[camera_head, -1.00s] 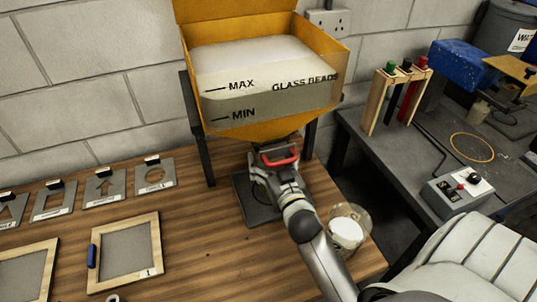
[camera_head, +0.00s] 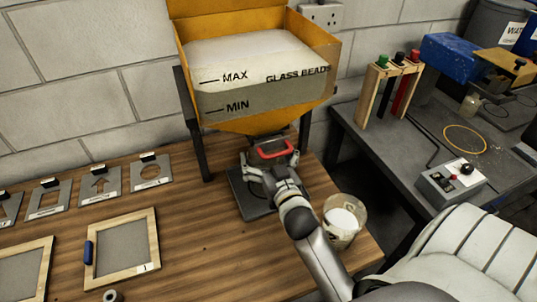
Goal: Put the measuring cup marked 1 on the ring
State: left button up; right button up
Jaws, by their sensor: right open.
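My right gripper (camera_head: 268,170) is open, just below the red handle (camera_head: 275,149) under the yellow glass-bead hopper (camera_head: 258,122). It is over the dark plate (camera_head: 238,188), and part of the plate is hidden by my arm. A clear cup with white contents (camera_head: 343,222) stands on the wooden bench, right of my right forearm. A smaller clear cup (camera_head: 470,104) stands on the grey table at the right. No mark can be read on either cup. A yellow ring (camera_head: 465,139) lies flat and empty on the grey table. My left gripper is out of view.
A rack with green, black and red-topped tubes (camera_head: 389,90) stands at the grey table's left edge. A control box (camera_head: 452,183) sits near its front. Stencil plates (camera_head: 151,172) and a framed tray marked 1 (camera_head: 122,252) lie on the bench's left.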

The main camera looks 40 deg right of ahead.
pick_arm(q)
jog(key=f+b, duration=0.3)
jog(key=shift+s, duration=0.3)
pick_arm(e)
jog(key=v, duration=1.2)
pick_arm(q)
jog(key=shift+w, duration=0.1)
pick_arm(e)
jog(key=shift+r, duration=0.1)
